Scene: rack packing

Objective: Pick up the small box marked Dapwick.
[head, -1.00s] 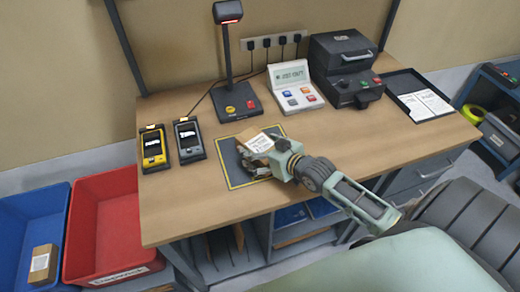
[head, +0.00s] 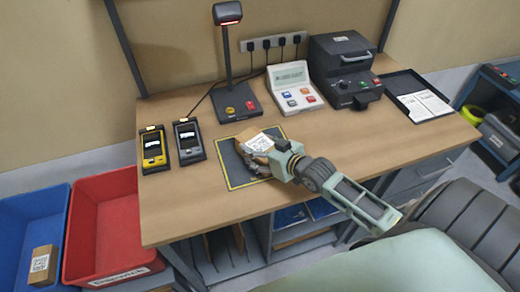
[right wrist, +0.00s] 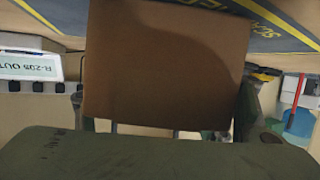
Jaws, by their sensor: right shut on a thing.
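A small cardboard box (head: 253,137) with a white label is in the head view, over the dark, yellow-edged mat (head: 236,174) on the bench. The label is too small to read, so I cannot tell whether it says Dapwick. My right gripper (head: 262,155) is shut on this box. In the right wrist view the plain brown side of the box (right wrist: 165,65) fills the middle, with the mat (right wrist: 215,12) behind it. I cannot tell whether the box touches the mat. My left gripper is not in view.
A scanner lamp (head: 236,85), a keypad display (head: 293,86) and a dark printer (head: 345,72) stand behind the mat. Two handhelds (head: 154,146) (head: 188,141) lie left of it. A black tray (head: 402,84) is at right. Red (head: 97,225) and blue (head: 25,212) bins stand at lower left; another box (head: 43,264) is in the blue one.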

